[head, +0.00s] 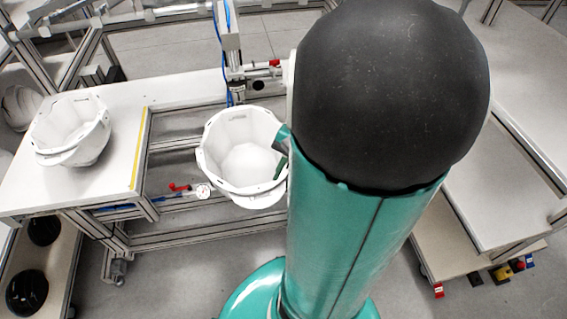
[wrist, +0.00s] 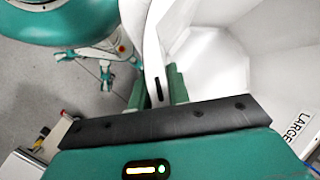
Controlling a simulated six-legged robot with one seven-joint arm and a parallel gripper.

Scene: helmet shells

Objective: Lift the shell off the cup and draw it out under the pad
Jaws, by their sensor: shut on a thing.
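A white helmet shell (head: 245,160) is in the middle of the head view, open side up, at the frame to the right of the bench. In the wrist view the shell (wrist: 205,65) fills the upper right, and a "LARGE" label shows near the right edge. My gripper (wrist: 158,86) is shut on the shell's rim, with green fingers on either side of the wall. In the head view my gripper (head: 282,152) is at the shell's right side, partly behind my arm. I see no cup; the shell covers what is beneath it. I cannot make out the pad clearly.
A second white shell (head: 70,132) sits on the white bench (head: 112,172), left of a yellow edge strip (head: 139,148). An upright post (head: 229,45) with blue hoses stands just behind the held shell. A red-handled valve (head: 180,187) is at its lower left.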

